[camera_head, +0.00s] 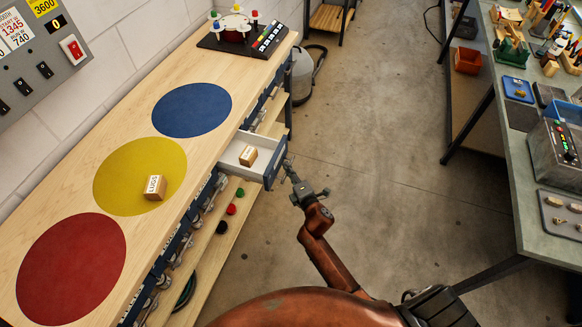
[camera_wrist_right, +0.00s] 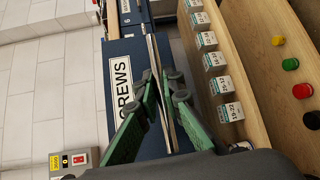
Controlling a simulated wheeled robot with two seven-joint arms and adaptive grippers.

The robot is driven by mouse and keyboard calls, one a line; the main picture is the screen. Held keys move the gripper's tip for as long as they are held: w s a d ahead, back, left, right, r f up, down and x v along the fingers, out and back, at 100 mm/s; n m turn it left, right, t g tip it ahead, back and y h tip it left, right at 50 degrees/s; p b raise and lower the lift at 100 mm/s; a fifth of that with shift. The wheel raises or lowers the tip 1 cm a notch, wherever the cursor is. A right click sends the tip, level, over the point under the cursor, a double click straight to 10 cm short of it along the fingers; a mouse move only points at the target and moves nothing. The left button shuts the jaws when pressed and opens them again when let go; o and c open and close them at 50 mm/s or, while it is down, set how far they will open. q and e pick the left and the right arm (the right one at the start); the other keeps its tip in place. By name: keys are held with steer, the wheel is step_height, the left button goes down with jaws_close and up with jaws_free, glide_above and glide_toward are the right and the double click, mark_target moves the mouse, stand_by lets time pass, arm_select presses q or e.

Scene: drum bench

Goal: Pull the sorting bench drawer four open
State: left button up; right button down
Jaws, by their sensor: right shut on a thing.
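A drawer with a dark blue front (camera_head: 270,174) sticks out from the bench's side, open, with its pale inside showing. A small labelled wooden block (camera_head: 248,156) lies in it. My right gripper (camera_head: 289,172) is at the outer face of this drawer. In the right wrist view its green fingers (camera_wrist_right: 161,88) are shut around a long metal handle bar (camera_wrist_right: 151,50). My left gripper is not in view.
The wooden sorting bench (camera_head: 62,190) has red, yellow and blue discs; a "LUGS" block (camera_head: 155,187) stands on the yellow one. A lower shelf (camera_head: 213,240) holds coloured knobs. The floor (camera_head: 390,150) right of the drawer is clear, up to a cluttered workbench (camera_head: 530,220).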

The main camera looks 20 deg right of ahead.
steer(key=c, duration=2.1)
jaws_free()
steer(key=s, duration=0.4)
steer(key=s+r, duration=0.1)
steer(key=s, duration=0.7)
steer(key=shift+r, duration=0.3)
steer(key=shift+f, duration=0.1)
